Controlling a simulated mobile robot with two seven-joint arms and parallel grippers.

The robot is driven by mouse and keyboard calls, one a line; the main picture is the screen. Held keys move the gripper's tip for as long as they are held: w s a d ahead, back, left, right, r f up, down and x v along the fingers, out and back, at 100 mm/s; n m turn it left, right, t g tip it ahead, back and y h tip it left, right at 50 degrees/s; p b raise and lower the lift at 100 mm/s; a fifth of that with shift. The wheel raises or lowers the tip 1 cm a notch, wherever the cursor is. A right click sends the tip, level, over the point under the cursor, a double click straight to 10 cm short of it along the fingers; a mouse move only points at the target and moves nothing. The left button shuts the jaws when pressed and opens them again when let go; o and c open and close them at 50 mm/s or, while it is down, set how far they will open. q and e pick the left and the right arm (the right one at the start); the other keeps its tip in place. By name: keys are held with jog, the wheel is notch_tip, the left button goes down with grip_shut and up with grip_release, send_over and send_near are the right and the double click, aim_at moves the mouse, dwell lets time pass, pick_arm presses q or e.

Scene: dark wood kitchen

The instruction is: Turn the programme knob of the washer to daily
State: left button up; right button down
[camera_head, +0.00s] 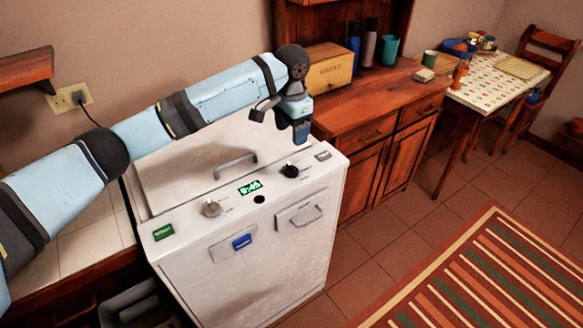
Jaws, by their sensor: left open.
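The white washer (230,270) stands in the middle, its sloped top panel facing me. A silver knob (211,208) sits on the left of the panel and a black knob (290,170) on the right. I cannot read any labels, so I cannot tell which is the programme knob or where daily lies. A green lit display (250,187) and a small black round button (259,199) lie between the knobs. My left gripper (280,123) is open and empty, above and behind the black knob, apart from it. My right gripper is not in view.
The washer's lid handle (235,165) sticks up behind the panel. A wooden cabinet (375,120) with a bread box (329,72) stands close on the right. A striped rug (490,275) lies on open floor at front right.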

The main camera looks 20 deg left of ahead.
aim_at(291, 166)
pick_arm(q)
notch_tip(291, 166, down, 12)
jog(key=shift+f, duration=0.15)
dwell(0.3)
jog(key=c, duration=0.9)
